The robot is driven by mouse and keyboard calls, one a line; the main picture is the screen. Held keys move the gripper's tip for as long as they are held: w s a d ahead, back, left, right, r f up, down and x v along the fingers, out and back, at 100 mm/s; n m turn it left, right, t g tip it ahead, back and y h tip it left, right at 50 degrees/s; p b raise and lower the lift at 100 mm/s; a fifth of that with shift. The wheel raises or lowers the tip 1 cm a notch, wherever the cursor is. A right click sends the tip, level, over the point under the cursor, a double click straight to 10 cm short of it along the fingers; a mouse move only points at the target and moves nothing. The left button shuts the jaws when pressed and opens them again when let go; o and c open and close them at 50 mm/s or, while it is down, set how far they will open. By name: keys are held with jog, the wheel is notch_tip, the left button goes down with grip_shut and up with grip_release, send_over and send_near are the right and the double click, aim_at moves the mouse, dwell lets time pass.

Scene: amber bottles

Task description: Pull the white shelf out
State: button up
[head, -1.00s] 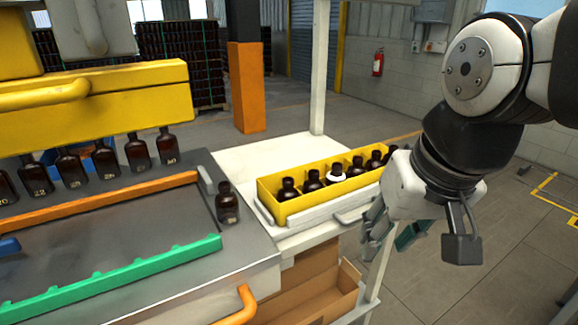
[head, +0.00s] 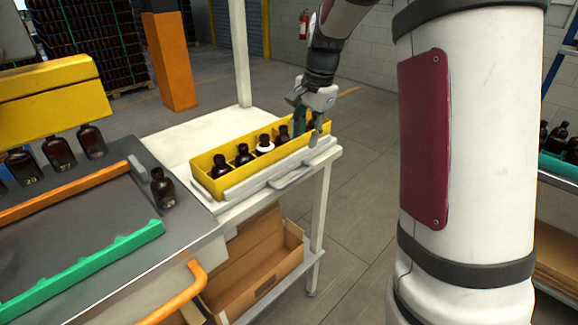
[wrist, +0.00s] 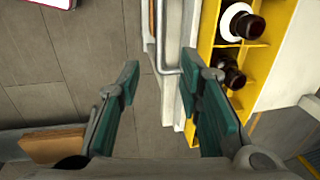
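The white shelf (head: 240,187) is a low tray under the yellow crate (head: 203,178), on the white table. It has a pale bar handle (head: 292,178) on its front edge. My gripper (head: 309,124) is at the right end of the crate, pointing down and hiding part of that end. The metal handle (wrist: 159,52) shows ahead of the fingertips, roughly in line with the gap. The shelf's edge (wrist: 171,96) lies by the right finger.
Dark bottles stand in the crate, one with a white collar (head: 265,149). A single bottle (head: 162,188) stands on the grey machine top at left. An orange handle (head: 176,298) juts out below. Cardboard boxes (head: 252,265) sit under the table. Floor in front is clear.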

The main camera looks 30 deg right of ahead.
aim_at(297, 176)
jog(key=f, duration=0.4)
jog(key=w+f, duration=0.1)
jog(key=f, duration=0.4)
jog(key=w+f+p, duration=0.1)
jog(key=f, duration=0.3)
jog(key=shift+w+a+f, duration=0.2)
jog(key=shift+a, duration=0.2)
jog(key=shift+c, duration=0.3)
grip_shut()
